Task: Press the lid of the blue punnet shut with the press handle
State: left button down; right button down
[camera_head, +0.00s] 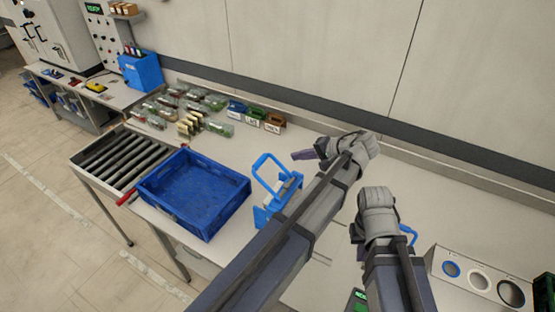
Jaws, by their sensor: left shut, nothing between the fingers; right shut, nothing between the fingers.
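A blue loop-handled device (268,172) stands on the table right of the blue crate; it may be the press, but its lower right side is hidden by my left arm. Another blue loop (409,233) shows partly behind my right arm. I cannot tell for sure which is the press handle. No blue punnet with a lid can be made out. My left gripper (300,155) is shut and empty above the table, up and right of the loop-handled device. My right gripper (356,234) is mostly hidden by its own wrist; it is shut and empty, left of the second loop.
A blue crate (149,197) sits at the table's front edge beside a roller conveyor (115,153). Several clear packs (214,103) and small coloured boxes (273,124) stand at the back. A grey panel with round holes (480,279) is at the lower right.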

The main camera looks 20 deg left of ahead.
aim_at(262, 161)
pick_arm(q)
jog(key=b+x, duration=0.7)
jog(key=x, duration=0.5)
jog(key=shift+a+f, duration=0.45)
jog(key=shift+a, duration=0.25)
jog(key=shift+a, duration=0.1)
